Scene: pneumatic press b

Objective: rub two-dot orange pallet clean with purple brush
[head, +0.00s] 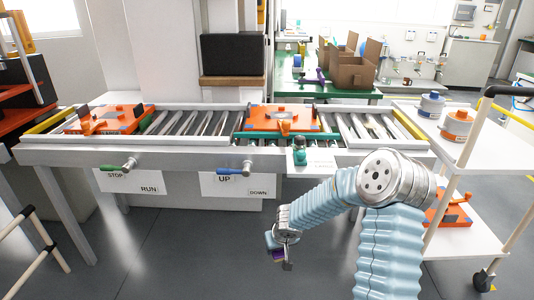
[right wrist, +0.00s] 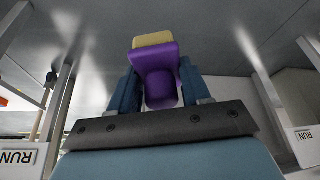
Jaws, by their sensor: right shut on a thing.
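My right gripper (head: 279,250) is shut on the purple brush (head: 278,256), low in front of the conveyor and over the floor. In the right wrist view the purple brush (right wrist: 160,75) with its tan end (right wrist: 153,40) sits between the two blue fingers. One orange pallet (head: 110,121) lies on the left of the roller conveyor. Another orange pallet (head: 282,119) lies at its middle, and a third orange pallet (head: 452,212) is on the cart's lower shelf. Their dots are too small to count. The brush is apart from all pallets. My left gripper is not in view.
The roller conveyor's front rail (head: 200,157) carries a green-handled lever (head: 129,164) and a blue-handled lever (head: 232,171). A small green item (head: 300,154) stands at the rail. A white cart (head: 466,157) at right holds two canisters. Open floor lies in front.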

